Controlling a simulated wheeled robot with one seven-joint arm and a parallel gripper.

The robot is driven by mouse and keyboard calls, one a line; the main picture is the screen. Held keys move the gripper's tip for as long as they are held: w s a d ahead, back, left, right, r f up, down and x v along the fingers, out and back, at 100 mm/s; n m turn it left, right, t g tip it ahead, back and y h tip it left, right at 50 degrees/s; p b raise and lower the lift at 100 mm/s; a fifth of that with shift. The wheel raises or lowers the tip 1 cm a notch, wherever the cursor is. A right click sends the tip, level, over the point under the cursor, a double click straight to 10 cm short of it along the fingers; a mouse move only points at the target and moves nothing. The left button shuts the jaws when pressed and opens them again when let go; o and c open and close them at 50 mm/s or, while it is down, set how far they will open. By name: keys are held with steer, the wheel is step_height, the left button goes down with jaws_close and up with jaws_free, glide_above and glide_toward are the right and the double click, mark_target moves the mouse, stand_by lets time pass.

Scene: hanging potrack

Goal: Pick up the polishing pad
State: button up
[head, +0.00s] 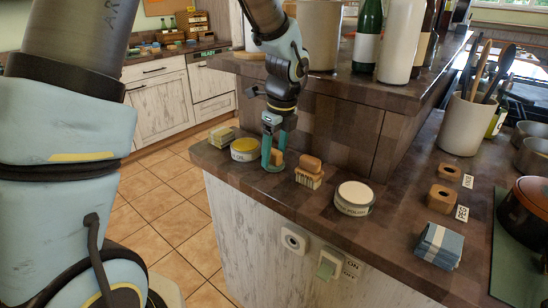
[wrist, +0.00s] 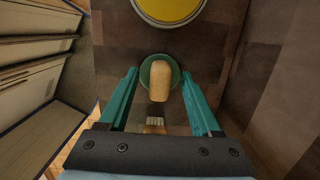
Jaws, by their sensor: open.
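The polishing pad, a round green pad with a wooden grip on top, stands on the dark counter. Its wooden grip (wrist: 160,80) shows in the wrist view between the fingers, and the pad's green rim (wrist: 146,72) shows around it. In the head view the pad (head: 277,158) is partly hidden by my gripper (head: 272,163). My gripper points down over the pad with its teal fingers open, one on each side, and a gap shows on both sides of the grip. The gripper also shows in the wrist view (wrist: 160,73).
A yellow-topped tin (head: 244,150) and a scrubbing brush (head: 309,172) stand close on either side of the pad. A white-lidded tin (head: 354,198) is further right. A raised ledge with bottles (head: 367,35) rises behind. The counter's front edge is near.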

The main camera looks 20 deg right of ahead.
steer(key=shift+f, duration=0.1)
steer(key=shift+c, duration=0.2)
jaws_close()
stand_by(0.4)
